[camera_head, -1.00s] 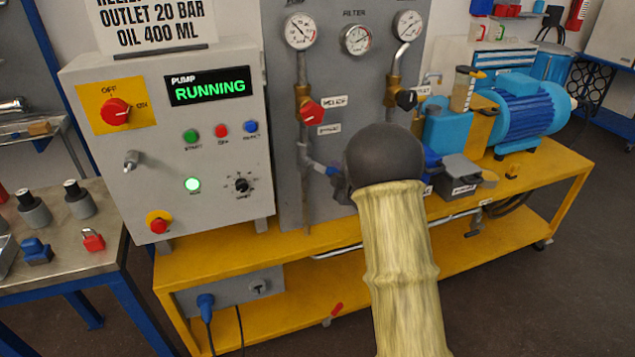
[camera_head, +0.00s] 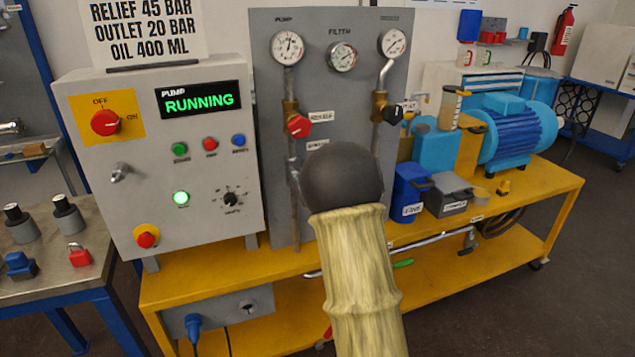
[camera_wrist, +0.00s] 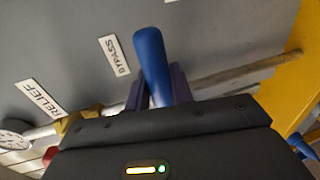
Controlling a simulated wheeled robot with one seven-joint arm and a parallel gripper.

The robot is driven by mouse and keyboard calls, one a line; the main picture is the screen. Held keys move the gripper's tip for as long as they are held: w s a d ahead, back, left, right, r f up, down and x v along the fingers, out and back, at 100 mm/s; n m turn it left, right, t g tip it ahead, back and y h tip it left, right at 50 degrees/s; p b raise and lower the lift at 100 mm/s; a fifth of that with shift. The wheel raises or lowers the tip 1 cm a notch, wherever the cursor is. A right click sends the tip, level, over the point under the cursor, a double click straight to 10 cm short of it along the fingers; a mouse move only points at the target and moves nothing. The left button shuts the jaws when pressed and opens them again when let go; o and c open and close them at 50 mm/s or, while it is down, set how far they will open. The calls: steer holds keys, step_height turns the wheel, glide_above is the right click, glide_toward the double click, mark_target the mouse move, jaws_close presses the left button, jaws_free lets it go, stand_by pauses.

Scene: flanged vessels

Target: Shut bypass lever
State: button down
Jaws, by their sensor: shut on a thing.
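The blue bypass lever (camera_wrist: 150,52) stands up between the dark fingers of my gripper (camera_wrist: 159,88) in the wrist view. The fingers are shut on it, and its upper end sticks out past them. The BYPASS label (camera_wrist: 114,55) is on the grey panel just left of the lever. In the head view my arm hides the lever and my gripper. How far the lever is turned cannot be told, as its valve body is hidden.
The grey gauge panel (camera_head: 268,140) carries a red relief knob (camera_head: 298,126) and a black knob (camera_head: 391,114). Left stands a control box (camera_head: 90,187) reading RUNNING. Right, on the yellow bench (camera_head: 545,190), are a blue bin (camera_head: 410,193) and a blue motor (camera_head: 515,130).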

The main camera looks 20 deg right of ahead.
steer(key=shift+f, duration=0.1)
steer(key=c, duration=1.3)
jaws_free()
steer(key=shift+o, duration=0.2)
steer(key=shift+s, duration=0.1)
steer(key=s+r, duration=0.1)
steer(key=s, duration=0.7)
steer(key=s+r, duration=0.2)
steer(key=s, duration=0.7)
steer(key=shift+a+r+b, duration=0.25)
steer(key=shift+r+b, duration=0.05)
steer(key=shift+b, duration=0.05)
